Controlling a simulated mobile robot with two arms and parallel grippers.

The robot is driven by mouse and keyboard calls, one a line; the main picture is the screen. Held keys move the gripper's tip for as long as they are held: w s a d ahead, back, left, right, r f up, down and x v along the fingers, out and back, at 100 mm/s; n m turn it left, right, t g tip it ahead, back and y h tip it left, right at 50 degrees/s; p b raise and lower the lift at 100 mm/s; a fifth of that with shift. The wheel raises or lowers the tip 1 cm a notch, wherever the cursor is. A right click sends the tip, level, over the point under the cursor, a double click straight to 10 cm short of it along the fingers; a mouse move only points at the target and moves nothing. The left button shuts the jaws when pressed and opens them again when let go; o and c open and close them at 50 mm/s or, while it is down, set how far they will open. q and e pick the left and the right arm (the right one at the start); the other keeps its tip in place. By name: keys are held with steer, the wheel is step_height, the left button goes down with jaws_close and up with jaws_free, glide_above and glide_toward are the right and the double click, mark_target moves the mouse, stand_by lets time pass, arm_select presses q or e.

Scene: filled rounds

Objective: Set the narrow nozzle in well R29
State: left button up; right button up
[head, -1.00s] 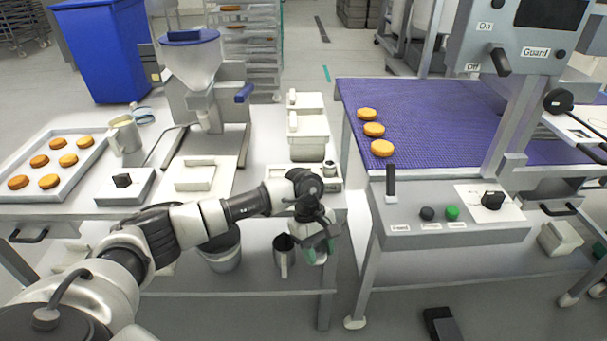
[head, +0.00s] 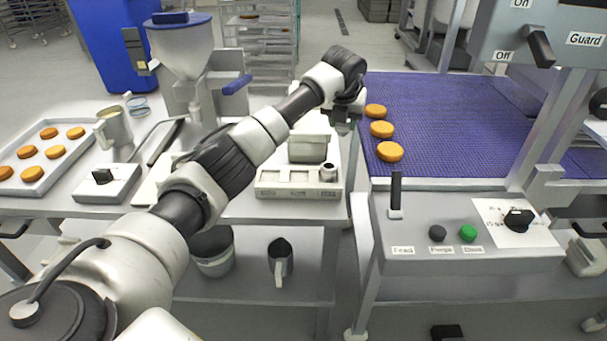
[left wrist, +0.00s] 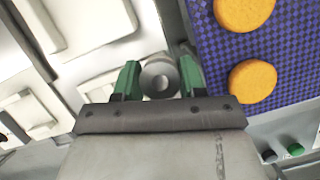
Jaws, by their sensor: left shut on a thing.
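My left gripper (head: 343,122) is raised above the back right of the table, near the purple belt's left edge. In the left wrist view its green fingertips are shut on the narrow nozzle (left wrist: 160,76), a grey metal cylinder with a small dark hole in its end. In the head view the held nozzle is not clear. The pale well block (head: 290,191) lies below and in front of the gripper, with several square recesses. A short metal nozzle (head: 327,173) stands at its right end. The labels on its front are too small to read. My right gripper is out of view.
Round cakes (head: 381,129) lie along the near left of the purple belt (head: 440,110). A hopper machine (head: 180,50) and a tray of cakes (head: 32,173) stand to the left. A jug (head: 280,262) is on the lower shelf.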

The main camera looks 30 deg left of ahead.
arm_select(q)
steer(key=s+a+f, duration=0.2)
steer(key=s, duration=0.1)
steer(key=s+a+f, duration=0.2)
steer(key=s, duration=0.1)
steer(key=s+a+f+p, duration=0.1)
steer(key=s+a+f, duration=0.1)
steer(key=s, duration=0.1)
steer(key=shift+s+a+f, duration=0.25)
steer(key=shift+a, duration=0.05)
step_height(320, 180, down, 4)
steer(key=shift+r+p, duration=0.1)
steer(key=shift+p, duration=0.2)
steer(key=shift+f, duration=0.25)
steer(key=o, duration=0.9)
steer(key=shift+o, duration=0.2)
